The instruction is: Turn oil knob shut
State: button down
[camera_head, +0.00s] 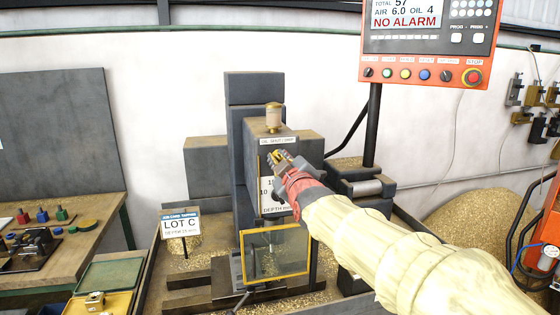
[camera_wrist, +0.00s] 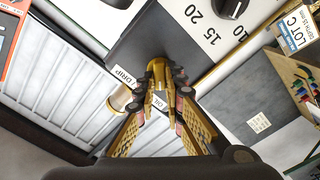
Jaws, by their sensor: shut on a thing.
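The oil knob (camera_wrist: 158,66) is a small brass-coloured knob on the drill head's dark face, beside a label whose words OIL and DRIP show in part. My gripper (camera_wrist: 160,80) has its two fingers closed around it in the wrist view. In the head view my gripper (camera_head: 277,158) reaches in from the right to the upper front of the drill head, just below the oil label (camera_head: 277,141). There its fingers mostly hide the knob. The knob's turn position cannot be told. An oil cup (camera_head: 273,118) with a brass cap stands on top of the drill head.
The black depth dial (camera_wrist: 232,8) sits near the knob. A yellow-framed guard (camera_head: 243,260) hangs below the drill head. The control panel (camera_head: 425,75) reads NO ALARM and OIL 4. A LOT C sign (camera_head: 181,225) stands left of the machine. A wooden bench (camera_head: 100,215) is farther left.

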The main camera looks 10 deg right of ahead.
dwell(0.3)
jog(key=c, duration=2)
grip_release()
jog(key=shift+o, duration=0.6)
jog(key=shift+s, duration=0.1)
jog(key=s, duration=1.1)
jog(key=shift+s, duration=0.4)
